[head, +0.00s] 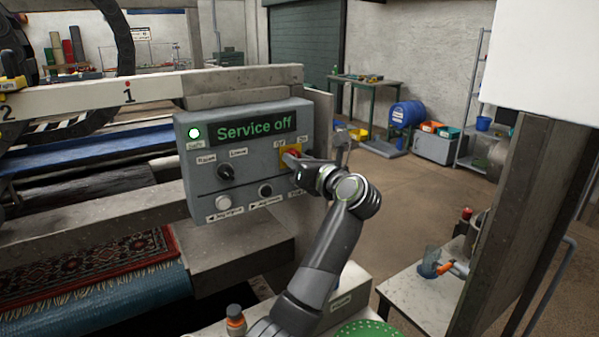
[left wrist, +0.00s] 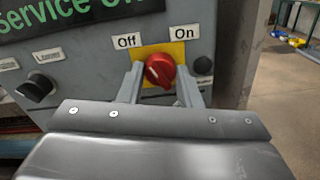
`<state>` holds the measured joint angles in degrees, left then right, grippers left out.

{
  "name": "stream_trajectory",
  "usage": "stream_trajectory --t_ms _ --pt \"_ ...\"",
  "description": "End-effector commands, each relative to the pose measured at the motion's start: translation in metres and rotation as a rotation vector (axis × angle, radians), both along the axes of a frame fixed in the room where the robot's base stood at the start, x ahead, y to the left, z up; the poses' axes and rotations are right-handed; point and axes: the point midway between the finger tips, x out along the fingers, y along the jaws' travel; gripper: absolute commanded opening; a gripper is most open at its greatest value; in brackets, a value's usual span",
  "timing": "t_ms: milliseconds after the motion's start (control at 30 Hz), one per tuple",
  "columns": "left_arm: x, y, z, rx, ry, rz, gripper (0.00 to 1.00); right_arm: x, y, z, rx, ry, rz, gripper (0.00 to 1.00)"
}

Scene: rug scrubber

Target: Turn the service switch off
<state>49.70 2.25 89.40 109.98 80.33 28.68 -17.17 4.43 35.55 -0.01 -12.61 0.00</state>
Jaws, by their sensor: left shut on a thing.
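The service switch is a red rotary knob (left wrist: 160,71) on a yellow plate, between an "Off" label on the left and an "On" label on the right. It sits on the right side of a grey control panel (head: 196,172). The panel's display (head: 255,127) reads "Service off" in green, and a round green lamp (head: 194,133) beside it is lit. My left gripper (head: 298,161) is shut on the red knob, with one finger on each side in the left wrist view. The knob is partly hidden in the head view. My right gripper is not in view.
The panel also carries a black selector knob (head: 226,172), a white button (head: 222,203) and a dark button (head: 265,190). A patterned rug (head: 100,257) lies on the machine at lower left. A white table (head: 422,297) stands at lower right. Open floor lies behind the panel.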

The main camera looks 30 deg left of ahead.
Motion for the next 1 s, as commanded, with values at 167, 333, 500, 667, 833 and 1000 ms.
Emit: stream_trajectory --t_ms 167,333,500,667,833,1000 --pt "0.000 0.000 -0.001 -0.055 -0.103 -0.002 0.08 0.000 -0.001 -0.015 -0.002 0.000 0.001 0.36" --pt "0.000 0.000 0.000 -0.094 -0.167 -0.002 0.08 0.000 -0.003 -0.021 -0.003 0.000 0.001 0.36" --pt "0.000 0.000 0.001 -0.115 -0.204 -0.001 0.08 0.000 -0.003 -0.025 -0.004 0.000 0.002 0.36" --pt "0.000 0.000 0.002 -0.123 -0.217 -0.001 0.08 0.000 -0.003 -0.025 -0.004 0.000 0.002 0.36" --pt "0.000 0.000 0.002 -0.124 -0.219 -0.001 0.08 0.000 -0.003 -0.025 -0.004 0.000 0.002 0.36" --pt "0.000 0.000 0.002 -0.123 -0.219 -0.002 0.08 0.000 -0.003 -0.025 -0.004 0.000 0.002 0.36"
